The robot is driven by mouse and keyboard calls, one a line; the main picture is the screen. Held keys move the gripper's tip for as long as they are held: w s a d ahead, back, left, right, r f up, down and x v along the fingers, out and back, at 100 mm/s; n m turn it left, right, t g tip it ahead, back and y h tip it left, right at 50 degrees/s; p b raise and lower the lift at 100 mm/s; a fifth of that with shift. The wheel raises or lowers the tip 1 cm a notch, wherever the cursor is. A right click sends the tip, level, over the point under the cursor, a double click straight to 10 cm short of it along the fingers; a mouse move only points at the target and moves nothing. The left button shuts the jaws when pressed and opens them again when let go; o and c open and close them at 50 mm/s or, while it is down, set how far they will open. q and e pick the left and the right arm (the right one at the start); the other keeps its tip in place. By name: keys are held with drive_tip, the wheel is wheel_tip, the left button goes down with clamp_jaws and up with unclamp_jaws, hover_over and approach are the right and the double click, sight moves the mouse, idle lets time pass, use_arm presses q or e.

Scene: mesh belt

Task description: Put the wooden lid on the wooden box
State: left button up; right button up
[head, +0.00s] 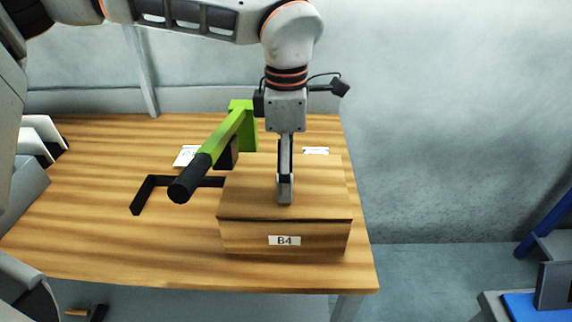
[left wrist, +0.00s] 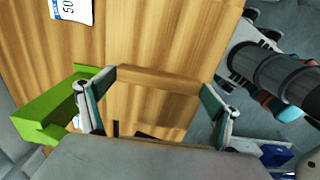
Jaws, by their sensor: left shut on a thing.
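The wooden box (head: 320,238), with a white B4 label on its front, stands at the table's front right. The flat wooden lid (head: 245,205) lies over the box top in the head view, with a thin dark line between lid and front wall. I cannot tell whether it is fully seated. My left gripper (head: 285,190) points straight down at the lid's middle. In the left wrist view, the left gripper's fingers (left wrist: 158,100) are wide apart, shut on the ends of a wooden piece of the lid (left wrist: 158,79). My right gripper is not in view.
A green tool with a black handle (head: 228,138) stands just left of the box. A black angled bar (head: 152,186) lies on the wooden table (head: 90,220). White cards lie behind. Grey holders (head: 32,180) stand at the far left. The table's left middle is clear.

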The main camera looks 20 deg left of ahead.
use_arm(q)
drive_tip(key=shift+f, duration=0.25)
drive_tip(key=o, duration=1.1)
wheel_tip(320, 180, up, 12)
